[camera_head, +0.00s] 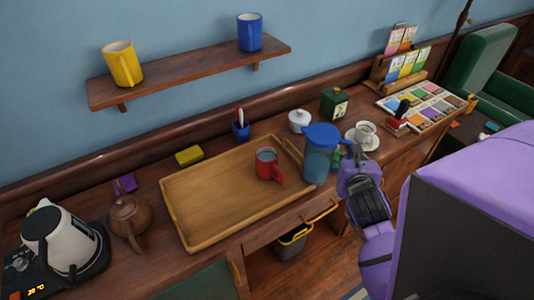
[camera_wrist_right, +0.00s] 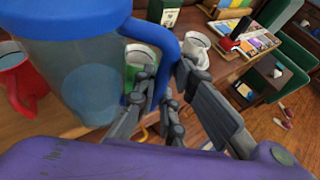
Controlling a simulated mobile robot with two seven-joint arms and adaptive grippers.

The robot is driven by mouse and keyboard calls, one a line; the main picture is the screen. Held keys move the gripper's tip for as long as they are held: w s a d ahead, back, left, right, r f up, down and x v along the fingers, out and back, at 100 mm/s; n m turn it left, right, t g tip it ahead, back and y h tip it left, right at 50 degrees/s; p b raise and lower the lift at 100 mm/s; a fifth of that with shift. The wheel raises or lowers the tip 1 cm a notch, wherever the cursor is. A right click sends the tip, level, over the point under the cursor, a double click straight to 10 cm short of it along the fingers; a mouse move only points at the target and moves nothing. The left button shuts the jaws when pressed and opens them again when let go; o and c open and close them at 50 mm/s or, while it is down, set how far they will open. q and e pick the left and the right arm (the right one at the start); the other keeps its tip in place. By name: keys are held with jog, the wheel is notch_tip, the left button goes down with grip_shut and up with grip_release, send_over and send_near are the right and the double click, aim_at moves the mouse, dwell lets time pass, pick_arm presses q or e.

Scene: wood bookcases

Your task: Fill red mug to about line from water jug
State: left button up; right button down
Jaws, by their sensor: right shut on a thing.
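The red mug (camera_head: 266,165) stands upright on the right part of the wooden tray (camera_head: 190,240), its handle toward the jug. How much it holds is too small to tell. The clear blue-tinted water jug (camera_head: 318,163) with a blue lid is roughly upright at the tray's right end, just right of the mug. I cannot tell whether its base touches the surface. My right gripper (camera_head: 352,158) is shut on the jug's blue handle, which shows in the right wrist view (camera_wrist_right: 160,36). There the mug (camera_wrist_right: 22,84) is partly hidden behind the jug. My left gripper is out of view.
A white cup on a saucer (camera_head: 364,147) and a green tin (camera_head: 334,103) stand close to the jug. A white lidded pot (camera_head: 299,120) is behind the tray. A brown teapot (camera_head: 128,217) and a kettle (camera_head: 66,245) stand at the left. The tray's middle is clear.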

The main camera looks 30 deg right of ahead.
jog(key=shift+r, duration=2.5)
